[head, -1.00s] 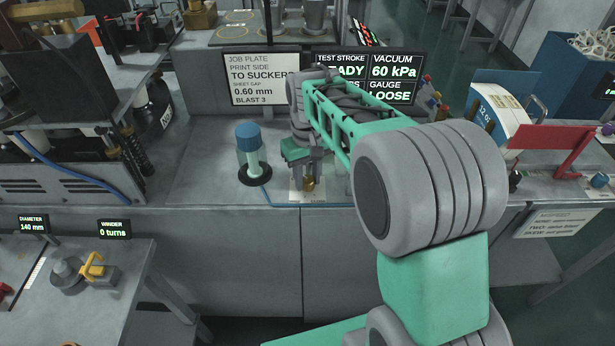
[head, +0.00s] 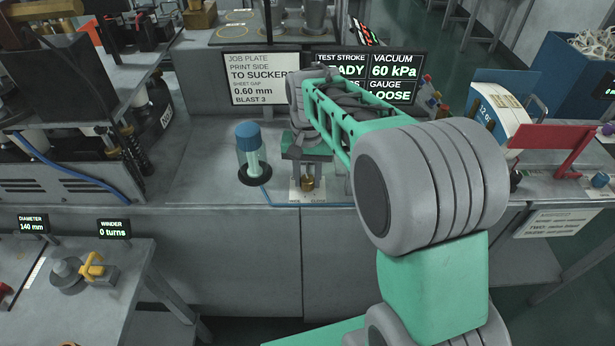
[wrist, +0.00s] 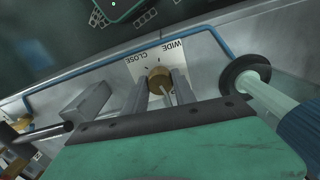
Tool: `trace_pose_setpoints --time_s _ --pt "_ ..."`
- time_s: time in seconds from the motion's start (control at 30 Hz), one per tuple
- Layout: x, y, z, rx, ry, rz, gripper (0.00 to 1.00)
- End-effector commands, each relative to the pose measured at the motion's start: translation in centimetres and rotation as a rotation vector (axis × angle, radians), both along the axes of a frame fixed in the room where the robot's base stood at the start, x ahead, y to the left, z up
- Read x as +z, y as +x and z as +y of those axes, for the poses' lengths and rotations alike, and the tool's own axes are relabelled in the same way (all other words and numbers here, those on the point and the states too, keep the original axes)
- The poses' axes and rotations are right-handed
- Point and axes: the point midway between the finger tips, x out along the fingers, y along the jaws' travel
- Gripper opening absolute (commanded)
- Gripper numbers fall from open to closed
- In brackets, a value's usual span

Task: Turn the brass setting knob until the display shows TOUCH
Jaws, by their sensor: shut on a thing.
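The brass setting knob (head: 307,184) sits on a small white plate at the front of the bench; it also shows in the wrist view (wrist: 158,79). The plate (wrist: 150,58) carries the words WIDE and CLOSE. My gripper (head: 307,174) points down over the knob. In the wrist view its two grey fingers (wrist: 160,88) stand on either side of the knob, shut on it. The gauge display (head: 393,90) is partly covered by my arm; its GAUGE field reads OOSE with the first letter hidden, and VACUUM reads 60 kPa.
A clear cylinder with a blue cap (head: 249,152) stands on a black ring just left of my gripper. A blue tube (head: 285,204) runs along the bench front. The job plate sign (head: 262,79) stands behind. A red bracket (head: 553,146) is at the right.

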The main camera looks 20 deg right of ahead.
Motion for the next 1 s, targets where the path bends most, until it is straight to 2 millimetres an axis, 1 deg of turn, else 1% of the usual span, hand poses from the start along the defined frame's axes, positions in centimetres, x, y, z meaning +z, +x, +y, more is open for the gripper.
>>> trace_pose_setpoints --time_s 0.1,0.3,0.8,0.83,1.0 --pt "0.11 0.07 -0.02 -0.064 0.000 -0.003 0.00" --pt "0.11 0.08 -0.02 -0.132 0.000 -0.003 0.00" --pt "0.13 0.10 -0.03 -0.157 -0.001 -0.004 0.00" --pt "0.13 0.10 -0.03 -0.157 -0.001 -0.004 0.33" --pt "0.09 0.07 -0.02 -0.156 0.000 -0.003 0.47"
